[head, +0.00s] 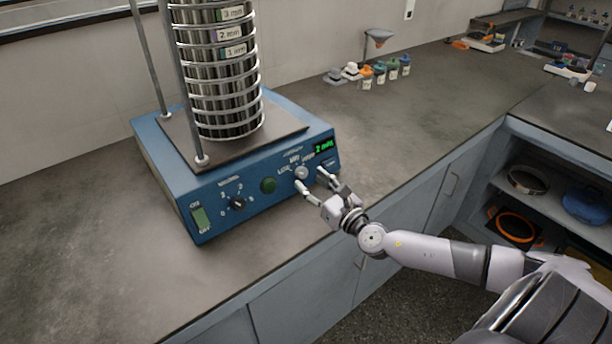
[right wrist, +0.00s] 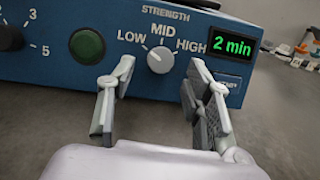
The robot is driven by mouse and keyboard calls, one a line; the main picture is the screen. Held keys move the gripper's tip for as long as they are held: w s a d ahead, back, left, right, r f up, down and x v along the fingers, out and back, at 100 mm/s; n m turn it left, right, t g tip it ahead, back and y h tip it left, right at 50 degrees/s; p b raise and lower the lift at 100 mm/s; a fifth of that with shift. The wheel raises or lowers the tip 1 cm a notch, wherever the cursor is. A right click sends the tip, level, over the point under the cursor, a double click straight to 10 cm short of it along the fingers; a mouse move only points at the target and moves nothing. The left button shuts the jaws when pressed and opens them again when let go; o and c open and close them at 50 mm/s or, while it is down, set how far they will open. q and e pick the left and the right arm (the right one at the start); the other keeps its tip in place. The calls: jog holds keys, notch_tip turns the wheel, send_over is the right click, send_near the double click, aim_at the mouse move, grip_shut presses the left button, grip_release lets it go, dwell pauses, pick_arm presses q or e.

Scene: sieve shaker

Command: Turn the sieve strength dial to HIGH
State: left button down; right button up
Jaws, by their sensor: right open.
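The strength dial (right wrist: 160,60) is a pale round knob on the blue front panel of the sieve shaker (head: 235,190), under the labels LOW, MID and HIGH. It also shows in the head view (head: 301,172). I cannot read clearly which label its mark points to. My right gripper (head: 312,180) is open in front of the panel, and in the right wrist view (right wrist: 161,67) its two fingers lie on either side of the dial with visible gaps. Nothing is between the fingers but the view of the dial. My left gripper is not in view.
A green button (right wrist: 87,46) and a black numbered knob (head: 237,203) sit left of the dial. A display (right wrist: 232,46) reading "2 min" is to its right. The sieve stack (head: 222,80) stands on top. Small bottles (head: 380,72) stand farther back; the counter (head: 420,110) between is clear.

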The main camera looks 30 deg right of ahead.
aim_at(304, 175)
jog(key=shift+w, duration=1.6)
jog(key=shift+c, duration=0.2)
grip_shut()
